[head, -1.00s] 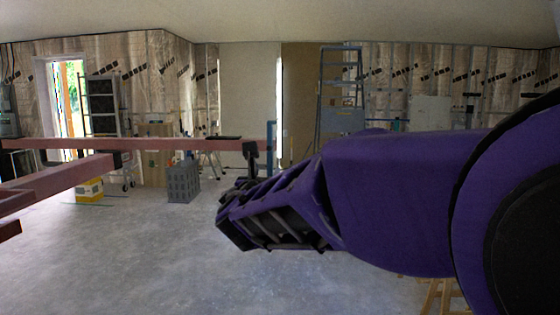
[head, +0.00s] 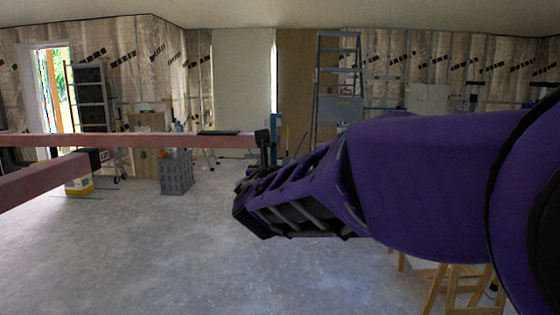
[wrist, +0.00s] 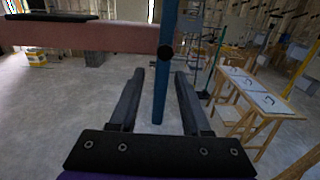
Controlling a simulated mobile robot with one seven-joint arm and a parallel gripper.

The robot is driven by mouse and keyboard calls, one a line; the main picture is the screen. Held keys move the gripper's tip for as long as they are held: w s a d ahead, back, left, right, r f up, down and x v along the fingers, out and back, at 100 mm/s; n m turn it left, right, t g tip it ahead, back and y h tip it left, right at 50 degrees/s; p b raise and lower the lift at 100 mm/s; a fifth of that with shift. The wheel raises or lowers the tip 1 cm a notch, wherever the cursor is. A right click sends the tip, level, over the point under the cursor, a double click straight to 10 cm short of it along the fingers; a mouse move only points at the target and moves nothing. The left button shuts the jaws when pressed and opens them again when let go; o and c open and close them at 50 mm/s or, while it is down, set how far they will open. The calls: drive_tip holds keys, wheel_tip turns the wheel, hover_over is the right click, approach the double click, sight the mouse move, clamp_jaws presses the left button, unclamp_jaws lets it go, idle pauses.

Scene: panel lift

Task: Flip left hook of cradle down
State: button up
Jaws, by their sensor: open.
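The cradle's reddish beam (head: 130,140) runs across the left of the head view, and it also shows at the upper left of the wrist view (wrist: 90,37). A dark hook (head: 262,147) stands up at the beam's right end. My gripper (head: 242,190) is just below and in front of the hook in the head view. In the wrist view its two dark fingers (wrist: 160,73) are apart with nothing held between them. Contact with the hook cannot be told.
A second reddish beam (head: 45,181) reaches toward me at the left. A grey crate (head: 177,174) and a stepladder (head: 338,90) stand farther back. Wooden trestles with panels (wrist: 265,100) stand at the right. The floor (head: 150,250) below is clear.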

clamp_jaws()
idle(0.3)
idle(1.2)
